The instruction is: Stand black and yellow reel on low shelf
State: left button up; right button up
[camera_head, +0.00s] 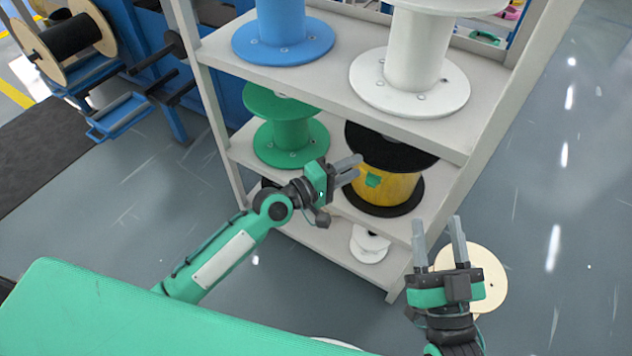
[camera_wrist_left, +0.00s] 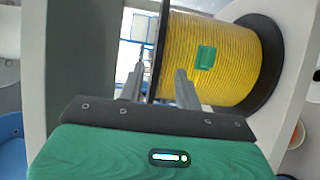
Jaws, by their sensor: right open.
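The black and yellow reel (camera_head: 385,187) sits upright, one black flange up and one down, on the shelf level (camera_head: 342,203) that also holds a green reel. Its yellow winding carries a green patch. My left gripper (camera_head: 356,168) is at the reel's left side; in the left wrist view its fingers (camera_wrist_left: 160,75) are apart, with the edge of a black flange between them and the yellow winding (camera_wrist_left: 215,55) close beyond. I cannot tell whether they touch it. My right gripper (camera_head: 438,230) is open and empty, right of the rack's front post.
The green reel (camera_head: 286,130) stands left on the same level. A blue reel (camera_head: 282,35) and a white reel (camera_head: 413,65) stand above. A small white reel (camera_head: 370,244) is on the bottom level. A pale round disc (camera_head: 485,283) lies behind my right gripper.

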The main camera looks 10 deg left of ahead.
pick_arm(q)
jog(key=v, duration=1)
jog(key=shift+b, duration=0.3)
pick_arm(e)
jog(key=shift+s+d+r+t, duration=0.1)
jog(key=shift+d+r+t, duration=0.1)
jog(key=shift+r+t, duration=0.3)
jog(key=shift+d+r+t, duration=0.15)
jog(key=shift+r+t, duration=0.05)
jog(key=shift+r, duration=0.45)
pick_arm(q)
jog(key=shift+s+a+r, duration=0.1)
jog(key=shift+s+r, duration=0.05)
